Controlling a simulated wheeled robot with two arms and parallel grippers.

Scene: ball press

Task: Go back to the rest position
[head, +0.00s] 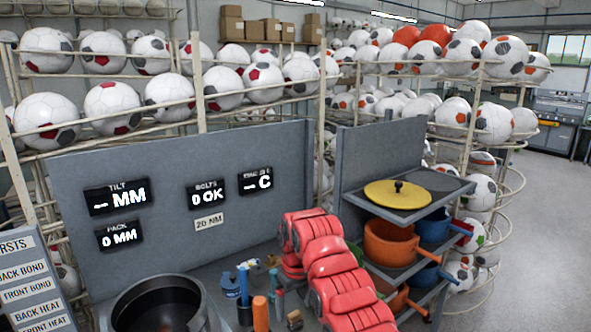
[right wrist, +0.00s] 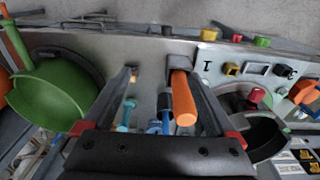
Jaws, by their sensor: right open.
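My right arm, with red covers, rises from the bottom middle of the head view over the bench; its fingers cannot be made out there. In the right wrist view my right gripper (right wrist: 160,76) is open, its two dark fingers spread apart. An orange handle (right wrist: 184,104) shows beside the inner side of the right-hand finger; I cannot tell whether they touch. Blue tools (right wrist: 155,127) show between the fingers, lower in the picture. Nothing is clamped between the fingers. My left gripper is in neither view.
The bench holds a dark round pot (head: 160,305), an orange-handled tool (head: 261,314) and a blue tool (head: 243,284). A grey panel with displays (head: 180,190) stands behind. A shelf at right carries a yellow lid (head: 398,195) and orange pans (head: 390,243). Ball racks surround this.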

